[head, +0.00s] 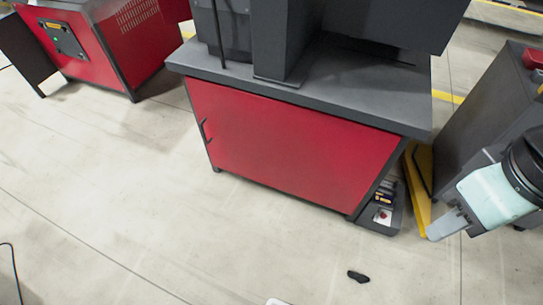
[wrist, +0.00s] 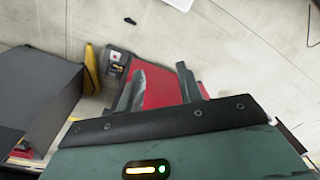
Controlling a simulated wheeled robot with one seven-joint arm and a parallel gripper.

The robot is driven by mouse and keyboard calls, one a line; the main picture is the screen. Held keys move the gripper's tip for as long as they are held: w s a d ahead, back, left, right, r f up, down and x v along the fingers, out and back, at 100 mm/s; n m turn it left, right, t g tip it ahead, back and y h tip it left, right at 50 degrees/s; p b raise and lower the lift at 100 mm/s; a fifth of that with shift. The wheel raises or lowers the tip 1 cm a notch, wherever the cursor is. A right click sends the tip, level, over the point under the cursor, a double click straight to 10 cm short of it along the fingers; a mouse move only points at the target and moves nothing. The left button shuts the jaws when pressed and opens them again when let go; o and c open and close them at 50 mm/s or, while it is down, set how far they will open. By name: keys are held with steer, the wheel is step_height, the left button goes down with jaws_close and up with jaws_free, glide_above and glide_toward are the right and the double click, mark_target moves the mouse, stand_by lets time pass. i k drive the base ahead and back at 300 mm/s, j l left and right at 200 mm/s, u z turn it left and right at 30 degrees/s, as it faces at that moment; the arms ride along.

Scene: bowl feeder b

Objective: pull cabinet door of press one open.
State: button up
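The red cabinet door (head: 285,140) of the dark grey press cabinet faces me in the head view and looks shut. Its black handle (head: 205,130) is near the door's left edge. My gripper (head: 452,220) is at the right of the head view, to the right of the cabinet and well away from the handle. In the wrist view my gripper (wrist: 160,80) has its two fingers apart with nothing between them. A red surface (wrist: 160,92), probably part of the cabinet, shows behind the fingers. The handle cannot be made out in the wrist view.
A grey cabinet (head: 490,110) stands close to my arm at right, with a yellow piece (head: 418,190) beside it. A box with a red button (head: 383,216) sits at the press's right foot. A small black object (head: 358,276) lies on the floor. Floor before the door is clear.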

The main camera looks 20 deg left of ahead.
mark_target(322, 158)
steer(key=i+j, duration=0.15)
steer(key=j, duration=0.25)
steer(key=i+j, duration=0.2)
steer(key=j, duration=0.25)
steer(key=i+j+u, duration=0.1)
steer(key=j, duration=0.3)
steer(key=i+j, duration=0.25)
steer(key=j, duration=0.15)
steer(key=i+j, duration=0.2)
steer(key=j, duration=0.2)
